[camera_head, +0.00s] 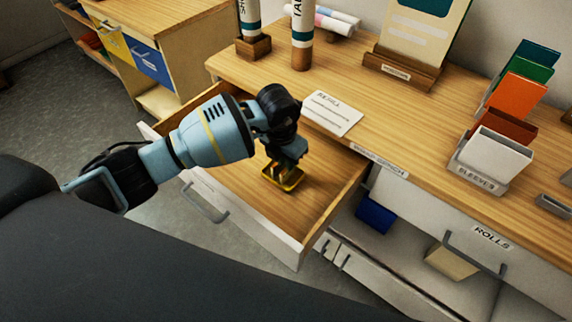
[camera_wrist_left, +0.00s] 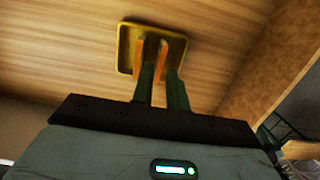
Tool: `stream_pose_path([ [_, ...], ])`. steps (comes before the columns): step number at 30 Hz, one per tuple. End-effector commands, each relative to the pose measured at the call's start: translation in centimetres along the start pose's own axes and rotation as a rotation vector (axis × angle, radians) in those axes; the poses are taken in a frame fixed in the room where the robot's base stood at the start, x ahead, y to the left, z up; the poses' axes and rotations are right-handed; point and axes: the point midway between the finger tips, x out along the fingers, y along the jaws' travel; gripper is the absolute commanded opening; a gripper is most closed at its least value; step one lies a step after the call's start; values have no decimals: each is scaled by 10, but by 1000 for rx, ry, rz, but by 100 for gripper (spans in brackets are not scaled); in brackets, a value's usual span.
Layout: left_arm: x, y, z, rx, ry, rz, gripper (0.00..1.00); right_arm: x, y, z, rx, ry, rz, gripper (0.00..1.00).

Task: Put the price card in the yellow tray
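The yellow tray (camera_head: 283,178) is small and square and lies in the open wooden drawer. It also shows in the left wrist view (camera_wrist_left: 178,40). My left gripper (camera_head: 281,167) points down over the tray, its orange fingertips (camera_wrist_left: 151,57) in front of the tray's inside. The fingers are close together with a narrow gap, and I make out no card between them. Whether they touch the tray is unclear. A white card (camera_head: 332,113) with a heading that looks like "REFILL" lies on the tabletop behind the drawer; I see no card plainly marked as a price card. My right gripper is out of view.
The drawer front (camera_head: 246,222) sticks out from the table. Labelled tubes (camera_head: 302,35), a wooden stand with a board (camera_head: 403,68) and a sleeves holder (camera_head: 490,160) stand on the tabletop. A closed rolls drawer (camera_head: 470,231) is at the right.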

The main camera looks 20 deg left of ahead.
Motion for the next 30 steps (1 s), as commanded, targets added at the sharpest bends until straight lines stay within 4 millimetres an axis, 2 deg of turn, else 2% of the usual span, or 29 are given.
stream_pose_path([
  [1, -15, 1, 2, 2, -8, 2, 15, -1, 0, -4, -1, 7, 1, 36],
  [6, -49, 1, 2, 1, -6, 2, 15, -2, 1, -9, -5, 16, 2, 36],
  [12, -77, 0, 1, 0, -4, 1, 15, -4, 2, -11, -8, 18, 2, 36],
  [18, -87, 0, 1, 0, -2, 0, 15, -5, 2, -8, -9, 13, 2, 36],
  [30, -88, 0, 0, 0, -1, 0, 15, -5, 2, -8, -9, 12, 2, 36],
])
